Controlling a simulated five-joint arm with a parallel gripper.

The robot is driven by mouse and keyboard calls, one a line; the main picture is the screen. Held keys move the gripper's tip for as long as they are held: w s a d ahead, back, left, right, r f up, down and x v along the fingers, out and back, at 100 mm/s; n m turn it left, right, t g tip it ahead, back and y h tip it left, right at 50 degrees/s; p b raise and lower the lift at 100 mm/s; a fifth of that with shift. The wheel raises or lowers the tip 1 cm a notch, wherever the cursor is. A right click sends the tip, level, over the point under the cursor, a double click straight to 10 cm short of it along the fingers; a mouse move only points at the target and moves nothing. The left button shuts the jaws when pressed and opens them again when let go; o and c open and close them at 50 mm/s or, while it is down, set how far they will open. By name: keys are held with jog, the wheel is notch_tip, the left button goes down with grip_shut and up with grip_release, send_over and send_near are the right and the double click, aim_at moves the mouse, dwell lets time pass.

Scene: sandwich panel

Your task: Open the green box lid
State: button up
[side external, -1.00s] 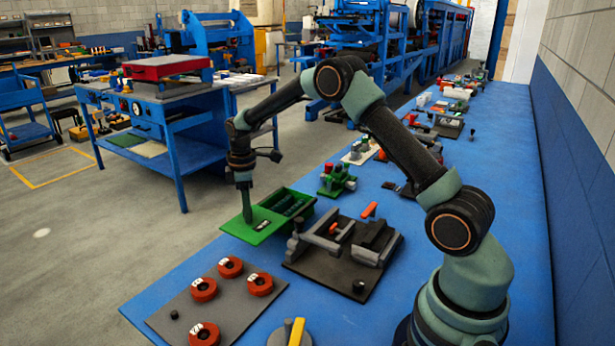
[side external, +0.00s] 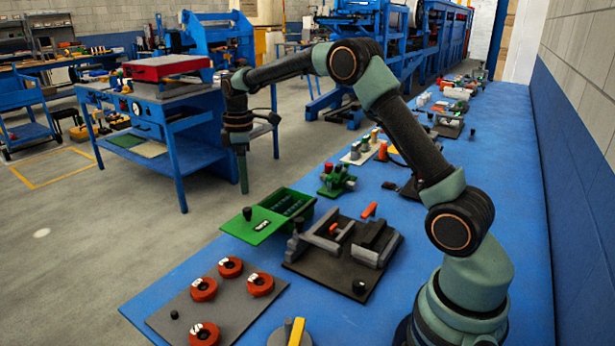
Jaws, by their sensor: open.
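The green box (side external: 300,203) sits on the blue bench near its left edge, with several dark items inside. Its green lid (side external: 262,232) is slid out toward the lower left, leaving the box's inside exposed. The lid carries a black knob (side external: 247,213) and a small black and white label. My gripper (side external: 242,190) points down above and to the left of the knob, apart from it, and is open and empty. The exact gap between its fingers is too small to make out.
A dark fixture with grey clamps (side external: 345,252) stands right of the box. A grey board (side external: 215,308) with red numbered discs lies in front. A green block with red knobs (side external: 336,181) stands behind. Bare blue bench (side external: 480,150) shows at the right.

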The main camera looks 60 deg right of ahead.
jog(key=shift+r, duration=1.55)
jog(key=shift+r, duration=0.1)
jog(key=s+a+r+m+t, duration=0.2)
jog(key=s+a+r+m, duration=0.15)
jog(key=s, duration=0.45)
jog(key=s+a+r+m+t, duration=0.25)
jog(key=s+r, duration=0.25)
jog(key=s, duration=0.3)
jog(key=s+a+f+m+t, duration=0.1)
jog(key=s+a+f+m, duration=0.1)
jog(key=s, duration=0.4)
jog(key=shift+s+a+f+m, duration=0.3)
jog(key=shift+s+f+m, duration=0.1)
jog(key=shift+m, duration=0.1)
